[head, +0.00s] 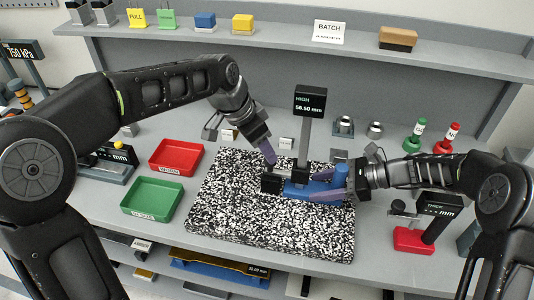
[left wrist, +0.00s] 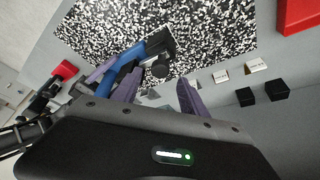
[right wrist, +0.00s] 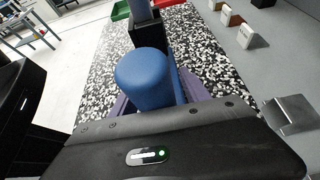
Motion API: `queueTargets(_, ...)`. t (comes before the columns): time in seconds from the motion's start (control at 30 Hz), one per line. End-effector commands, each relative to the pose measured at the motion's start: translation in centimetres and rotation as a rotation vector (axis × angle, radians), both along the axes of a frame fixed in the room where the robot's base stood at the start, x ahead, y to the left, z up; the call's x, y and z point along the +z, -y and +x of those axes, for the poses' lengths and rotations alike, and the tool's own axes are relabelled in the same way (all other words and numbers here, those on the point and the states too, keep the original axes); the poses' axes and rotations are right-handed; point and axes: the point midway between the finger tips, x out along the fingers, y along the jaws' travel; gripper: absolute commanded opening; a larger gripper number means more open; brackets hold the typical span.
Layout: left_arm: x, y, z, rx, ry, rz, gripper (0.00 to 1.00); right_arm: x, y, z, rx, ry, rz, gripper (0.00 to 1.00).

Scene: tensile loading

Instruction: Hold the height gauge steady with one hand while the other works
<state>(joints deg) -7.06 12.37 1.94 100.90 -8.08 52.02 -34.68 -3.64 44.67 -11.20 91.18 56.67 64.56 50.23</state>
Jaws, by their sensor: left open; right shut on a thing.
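The height gauge (head: 306,188) has a blue base, a grey upright column and a dark display (head: 309,101) reading "HIGH 56.50 mm". It stands on the black-and-white speckled plate (head: 235,225). My right gripper (head: 338,187) is shut on the gauge's blue part at its right end. In the right wrist view a blue rounded post (right wrist: 143,78) of the gauge rises between the purple fingers. My left gripper (head: 270,156) is open, its fingertips close to the gauge's dark block (head: 271,184). In the left wrist view the open fingers (left wrist: 157,92) have nothing between them.
A red tray (head: 176,157) and a green tray (head: 152,198) lie left of the plate. Weights, a green and a red bottle (head: 447,140), and a red-based thickness gauge (head: 411,240) stand to the right. A shelf (head: 280,48) with blocks and signs runs along the back.

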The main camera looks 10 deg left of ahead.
Motion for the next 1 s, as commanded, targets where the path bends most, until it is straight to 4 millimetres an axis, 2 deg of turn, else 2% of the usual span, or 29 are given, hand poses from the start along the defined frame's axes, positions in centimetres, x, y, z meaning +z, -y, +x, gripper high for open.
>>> queueTargets(0.03,1.2,-0.3,-0.3,0.001,0.005,-0.001,0.51,0.1,0.0,0.1,-0.002,0.001,0.001,0.32)
queueTargets(0.2,4.3,-1.3,-1.2,0.002,0.002,0.0,0.51,0.1,0.0,0.1,-0.001,0.002,0.001,0.32)
queueTargets(0.4,6.6,-2.0,-2.0,0.0,-0.001,0.001,0.51,0.1,0.0,0.1,-0.001,0.002,0.001,0.32)
queueTargets(1.0,6.9,-2.1,-2.1,0.0,-0.002,0.001,0.51,0.1,0.0,0.1,0.0,0.001,0.001,0.32)
